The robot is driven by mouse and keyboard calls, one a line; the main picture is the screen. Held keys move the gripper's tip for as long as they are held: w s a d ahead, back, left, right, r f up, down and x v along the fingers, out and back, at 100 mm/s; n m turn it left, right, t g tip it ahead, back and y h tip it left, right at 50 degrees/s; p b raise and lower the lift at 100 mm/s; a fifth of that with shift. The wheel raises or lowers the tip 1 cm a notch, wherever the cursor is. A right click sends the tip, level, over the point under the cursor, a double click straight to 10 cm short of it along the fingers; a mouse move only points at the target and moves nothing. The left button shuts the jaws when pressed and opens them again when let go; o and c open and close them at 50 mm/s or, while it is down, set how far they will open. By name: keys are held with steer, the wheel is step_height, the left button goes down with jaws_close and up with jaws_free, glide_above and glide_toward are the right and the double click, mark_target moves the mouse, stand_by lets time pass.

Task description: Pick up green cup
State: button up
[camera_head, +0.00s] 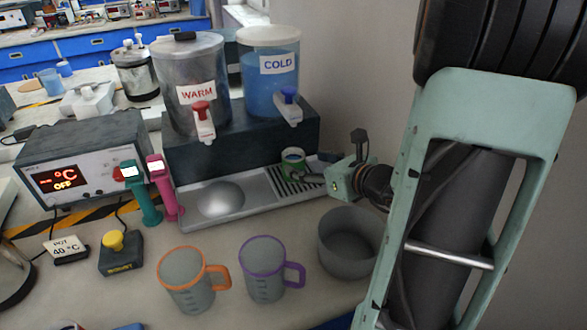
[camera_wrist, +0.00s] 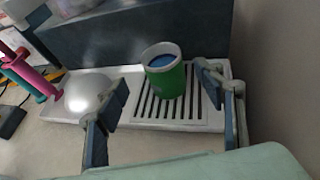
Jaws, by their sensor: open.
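The green cup (camera_wrist: 167,82) stands upright on the slatted grille of the drip tray, with a white rim and blue inside. In the head view the cup (camera_head: 292,163) shows beneath the dispenser, partly hidden behind my gripper's finger. My gripper (camera_head: 318,180) is open in front of the cup. In the wrist view my gripper (camera_wrist: 166,95) has one finger to the left and one to the right, with the cup between and beyond them. I see no finger touching the cup; in the head view a finger overlaps its lower part.
The drip tray (camera_head: 258,211) has a silver dome (camera_head: 222,198) on its left. The dispenser (camera_head: 245,150) stands behind, carrying the WARM tank (camera_head: 190,75) and COLD tank (camera_head: 268,85). A grey bowl (camera_head: 347,245), a purple-rimmed mug (camera_head: 263,270) and an orange-rimmed mug (camera_head: 187,282) stand in front.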

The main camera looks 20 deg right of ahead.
mark_target(287, 157)
steer(key=x, duration=0.4)
steer(key=b+x, duration=0.1)
steer(key=x, duration=0.3)
steer(key=shift+d, duration=0.25)
steer(key=c, duration=1.5)
steer(key=shift+r, duration=0.1)
